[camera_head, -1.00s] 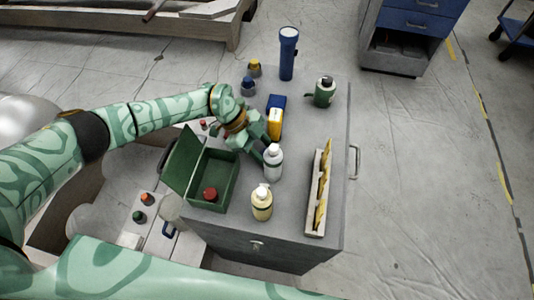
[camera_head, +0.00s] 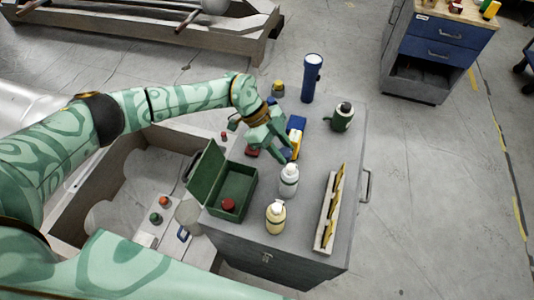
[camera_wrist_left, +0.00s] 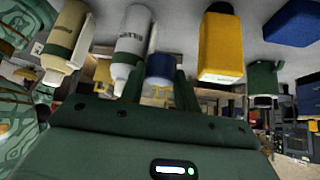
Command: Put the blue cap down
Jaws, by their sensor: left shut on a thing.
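My left gripper (camera_head: 280,142) is over the grey cabinet top, beside the yellow container (camera_head: 295,143) and behind the white bottle (camera_head: 289,180). In the left wrist view, the blue cap (camera_wrist_left: 160,66), a short cylinder with a pale band, sits between the gripper's fingers (camera_wrist_left: 158,90). The gripper is shut on it. The cap is hidden by the fingers in the head view; whether it touches the cabinet top cannot be told. My right gripper is not in view.
A green open box (camera_head: 236,193) holds a red cap (camera_head: 228,204). A cream bottle (camera_head: 276,218), green can (camera_head: 342,117), blue flashlight (camera_head: 311,78) and slotted rack (camera_head: 330,212) stand around. A red thing (camera_head: 252,150) lies left of the gripper. Bare cabinet top shows toward the right.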

